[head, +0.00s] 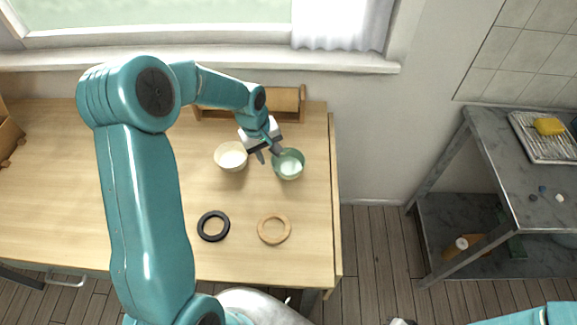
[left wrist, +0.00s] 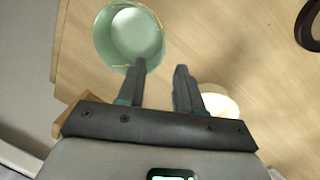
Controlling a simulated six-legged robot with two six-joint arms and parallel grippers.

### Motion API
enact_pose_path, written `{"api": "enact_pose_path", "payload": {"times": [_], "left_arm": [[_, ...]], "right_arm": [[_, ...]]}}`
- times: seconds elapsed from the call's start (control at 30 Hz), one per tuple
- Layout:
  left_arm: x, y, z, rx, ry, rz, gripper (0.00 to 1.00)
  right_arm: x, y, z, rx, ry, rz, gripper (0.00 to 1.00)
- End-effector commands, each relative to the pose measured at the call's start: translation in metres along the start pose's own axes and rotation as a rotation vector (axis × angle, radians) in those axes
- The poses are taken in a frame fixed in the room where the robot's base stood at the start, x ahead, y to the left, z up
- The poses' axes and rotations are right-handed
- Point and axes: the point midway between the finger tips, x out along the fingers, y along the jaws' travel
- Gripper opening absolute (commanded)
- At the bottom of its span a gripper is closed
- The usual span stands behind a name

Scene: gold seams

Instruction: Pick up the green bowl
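The green bowl (head: 290,165) stands upright near the right end of the wooden table, with gold lines on its rim in the left wrist view (left wrist: 128,36). My left gripper (head: 268,157) is open and empty, at the bowl's left side between it and a cream bowl (head: 231,156). In the left wrist view its fingers (left wrist: 161,68) are apart, and one fingertip overlaps the green bowl's near rim; I cannot tell whether they touch. A small dark and white part at the bottom edge of the head view may be my right gripper (head: 402,321), mostly cut off.
A black ring (head: 213,226) and a tan ring (head: 274,229) lie at the table's front. A wooden rack (head: 288,102) stands behind the bowls. The wooden table (head: 130,180) ends just right of the green bowl. A grey bench (head: 515,185) stands apart at right.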

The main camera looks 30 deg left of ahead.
Motion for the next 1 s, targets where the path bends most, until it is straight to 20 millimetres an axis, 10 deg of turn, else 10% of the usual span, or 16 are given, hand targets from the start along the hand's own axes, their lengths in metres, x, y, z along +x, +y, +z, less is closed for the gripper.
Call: {"api": "enact_pose_path", "payload": {"times": [0.7,0.83,1.0], "left_arm": [[0.058,0.003,0.003,-0.001,0.001,0.001,0.35],[0.058,0.003,0.003,-0.001,0.001,0.001,0.00],[0.058,0.003,0.003,-0.001,0.000,0.000,0.00]], "right_arm": [[-0.014,-0.005,0.001,0.000,-0.001,0.000,0.00],[-0.014,-0.005,0.001,0.000,-0.001,0.000,0.00],[-0.014,-0.005,0.001,0.000,-0.001,0.000,0.00]]}}
